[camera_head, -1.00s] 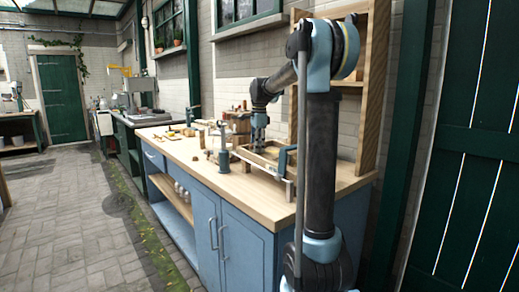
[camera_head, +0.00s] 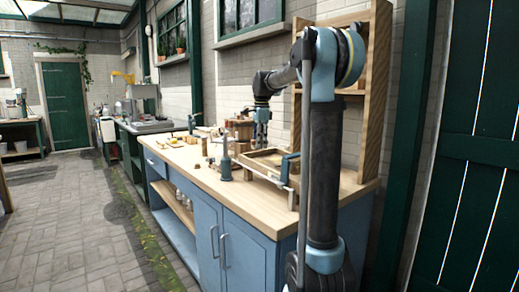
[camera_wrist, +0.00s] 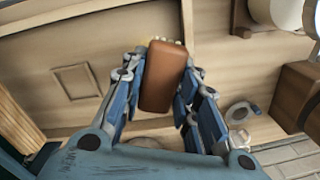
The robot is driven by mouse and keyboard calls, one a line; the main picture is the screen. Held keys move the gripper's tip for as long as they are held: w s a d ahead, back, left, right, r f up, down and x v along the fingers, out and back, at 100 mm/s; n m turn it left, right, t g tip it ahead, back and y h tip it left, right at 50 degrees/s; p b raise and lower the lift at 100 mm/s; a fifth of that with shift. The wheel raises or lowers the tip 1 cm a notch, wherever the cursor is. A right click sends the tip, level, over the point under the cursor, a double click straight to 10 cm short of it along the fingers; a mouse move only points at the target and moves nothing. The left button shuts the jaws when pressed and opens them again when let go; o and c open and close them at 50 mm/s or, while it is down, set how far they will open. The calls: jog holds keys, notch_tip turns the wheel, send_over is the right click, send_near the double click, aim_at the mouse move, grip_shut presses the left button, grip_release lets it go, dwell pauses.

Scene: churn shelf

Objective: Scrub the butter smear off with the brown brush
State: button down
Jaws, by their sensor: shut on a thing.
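My gripper (camera_wrist: 163,92) is shut on the brown brush (camera_wrist: 164,75), its blue fingers on both sides of the block. Pale bristles show at the brush's far edge. In the head view my gripper (camera_head: 262,134) hangs above the back of the shallow wooden tray (camera_head: 248,166) on the worktop, apart from it as far as I can see. The brush is too small to make out there. I cannot pick out the butter smear in either view.
The wooden worktop (camera_head: 262,195) tops a blue cabinet (camera_head: 240,240). A blue-grey upright tool (camera_head: 225,160) stands in front of the tray. A wooden tub (camera_head: 240,128) and several small things stand farther along. A tall wooden shelf frame (camera_head: 370,110) rises at the right.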

jog(key=shift+r, duration=0.35)
jog(key=shift+s+d+r, duration=0.1)
jog(key=shift+s+r, duration=0.05)
jog(key=shift+r, duration=1.2)
